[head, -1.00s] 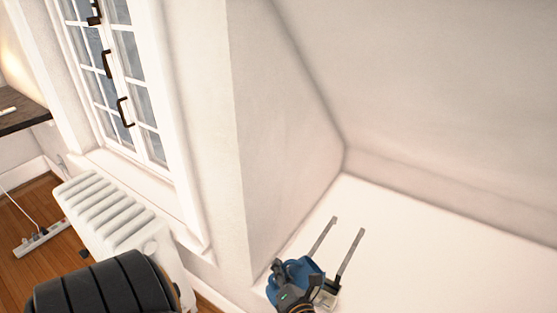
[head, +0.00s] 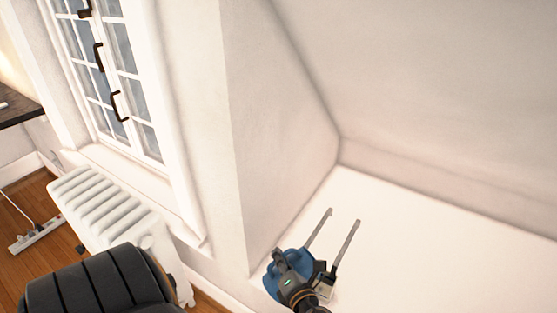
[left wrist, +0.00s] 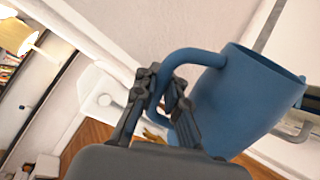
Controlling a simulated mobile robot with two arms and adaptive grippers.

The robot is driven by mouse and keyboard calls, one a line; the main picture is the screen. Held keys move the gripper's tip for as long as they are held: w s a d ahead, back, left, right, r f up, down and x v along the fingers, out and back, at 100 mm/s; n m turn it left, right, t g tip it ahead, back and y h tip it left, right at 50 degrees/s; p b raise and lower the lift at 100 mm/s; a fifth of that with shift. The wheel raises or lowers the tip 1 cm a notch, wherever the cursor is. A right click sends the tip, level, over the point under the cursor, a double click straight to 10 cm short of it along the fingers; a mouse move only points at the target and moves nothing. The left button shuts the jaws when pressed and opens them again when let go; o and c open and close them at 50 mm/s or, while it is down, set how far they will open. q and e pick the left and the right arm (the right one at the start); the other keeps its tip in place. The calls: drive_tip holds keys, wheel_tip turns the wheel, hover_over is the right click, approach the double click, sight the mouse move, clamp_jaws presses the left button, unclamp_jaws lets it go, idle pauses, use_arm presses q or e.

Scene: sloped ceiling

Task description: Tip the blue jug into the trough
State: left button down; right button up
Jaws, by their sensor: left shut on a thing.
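The blue jug (head: 271,287) is at the bottom of the head view, over the near left edge of the white ledge. My left gripper (head: 287,262) covers part of it. In the left wrist view the jug (left wrist: 238,103) stands out to the right, its rim toward the upper right. My left gripper (left wrist: 162,92) is shut on the jug's handle (left wrist: 188,56). I cannot tell what the jug holds. My right gripper is not in view.
The white ledge (head: 430,240) is bare to the right, under a sloped ceiling. A wall corner (head: 240,200) rises just left of the jug. A white radiator (head: 105,210) and a black ribbed seat back (head: 90,285) stand lower left.

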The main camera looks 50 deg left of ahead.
use_arm(q)
drive_tip(key=shift+w+d+r+m+g+p, duration=0.25)
drive_tip(key=shift+w+r+m+p, duration=0.5)
drive_tip(key=shift+p, duration=1.55)
idle(1.2)
drive_tip(key=shift+w+d+r+m+p, duration=0.1)
drive_tip(key=shift+w+r+m+p, duration=0.15)
drive_tip(key=shift+w+r+p, duration=0.8)
idle(1.1)
drive_tip(key=shift+s+f+p, duration=0.3)
drive_tip(key=shift+s+f, duration=0.15)
drive_tip(key=shift+s, duration=0.05)
